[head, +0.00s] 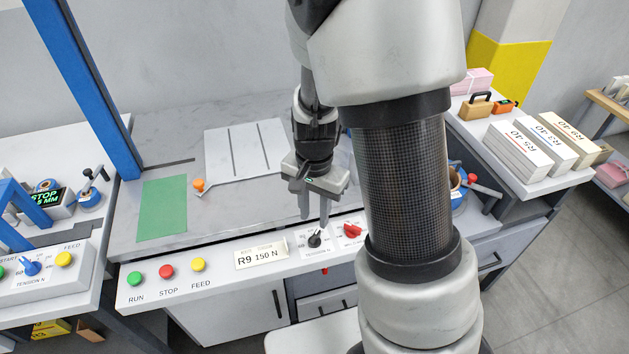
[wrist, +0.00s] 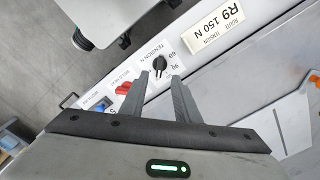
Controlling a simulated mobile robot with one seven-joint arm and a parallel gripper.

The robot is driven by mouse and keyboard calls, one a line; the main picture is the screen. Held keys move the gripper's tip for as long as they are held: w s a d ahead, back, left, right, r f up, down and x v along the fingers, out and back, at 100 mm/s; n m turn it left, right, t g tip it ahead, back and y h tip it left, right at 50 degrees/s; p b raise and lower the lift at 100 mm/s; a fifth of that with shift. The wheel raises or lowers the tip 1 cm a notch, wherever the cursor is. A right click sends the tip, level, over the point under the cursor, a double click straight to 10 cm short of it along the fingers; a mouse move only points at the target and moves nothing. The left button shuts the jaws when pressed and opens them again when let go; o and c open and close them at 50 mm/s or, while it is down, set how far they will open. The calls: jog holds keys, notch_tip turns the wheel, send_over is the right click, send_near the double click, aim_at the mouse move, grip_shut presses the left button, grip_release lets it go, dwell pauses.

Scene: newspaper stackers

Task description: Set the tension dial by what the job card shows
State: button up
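The job card (head: 260,253) is a pale plate on the sloped front panel and reads R9 150 N; it also shows in the wrist view (wrist: 220,33). The tension dial (head: 314,240) is a small black knob to the card's right, labelled TENSION N in the wrist view (wrist: 159,63), with a ring of small numbers, mostly unreadable. I cannot tell its exact setting. My gripper (head: 314,216) points down just above and behind the dial. In the wrist view its two fingers (wrist: 158,84) stand apart with nothing between them, and the dial lies just beyond the tips.
A red knob (head: 352,230) sits close to the right of the dial. Green RUN (head: 135,279), red STOP (head: 166,272) and yellow FEED (head: 198,265) buttons lie left of the card. A neighbouring machine has its own blue tension knob (head: 32,268).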

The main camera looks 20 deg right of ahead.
notch_tip(320, 180, up, 10)
jog(key=p, duration=0.1)
dwell(0.5)
